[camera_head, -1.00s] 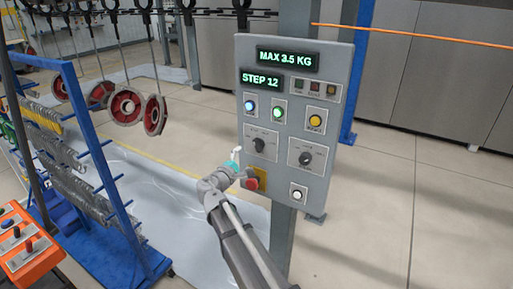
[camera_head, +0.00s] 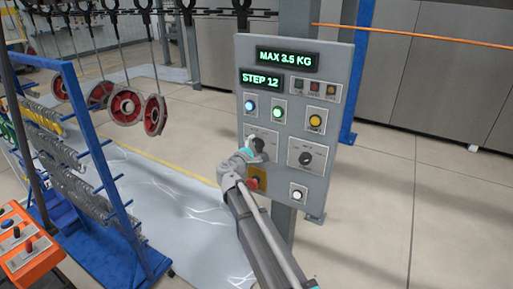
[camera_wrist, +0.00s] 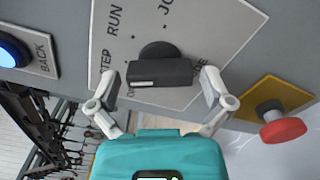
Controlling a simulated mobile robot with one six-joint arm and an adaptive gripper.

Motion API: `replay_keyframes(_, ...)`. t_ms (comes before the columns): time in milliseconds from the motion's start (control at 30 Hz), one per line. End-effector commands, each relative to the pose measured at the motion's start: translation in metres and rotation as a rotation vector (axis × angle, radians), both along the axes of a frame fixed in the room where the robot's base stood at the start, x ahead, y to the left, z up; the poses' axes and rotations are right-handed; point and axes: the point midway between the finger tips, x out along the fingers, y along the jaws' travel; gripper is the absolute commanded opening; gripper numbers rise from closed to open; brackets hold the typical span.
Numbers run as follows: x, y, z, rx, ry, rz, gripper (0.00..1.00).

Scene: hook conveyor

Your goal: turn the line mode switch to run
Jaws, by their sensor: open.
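The line mode switch (camera_wrist: 160,68) is a black rotary knob on a plate marked STEP, RUN and another label that is partly cut off. In the head view the knob (camera_head: 259,144) sits at the left of the grey control panel (camera_head: 330,75), partly behind my gripper. My gripper (camera_wrist: 160,92) is open, with one finger on either side of the knob bar in the wrist view. I cannot tell whether the fingers touch it. A display on the panel reads STEP 12 (camera_head: 262,81).
A red stop button (camera_wrist: 283,130) on a yellow plate is close beside my gripper. A second black knob (camera_head: 305,158) is to the right. A blue button (camera_wrist: 12,50) is near. A blue rack (camera_head: 95,150) with hooks stands left, and red wheels (camera_head: 154,115) hang beyond it.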

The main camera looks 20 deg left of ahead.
Motion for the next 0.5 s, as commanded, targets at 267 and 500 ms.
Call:
replay_keyframes(267,-0.0002,-0.0001,0.0000,0.000,0.000,0.000,0.67)
replay_keyframes(500,-0.0001,-0.0001,0.0000,0.000,0.000,-0.001,0.32)
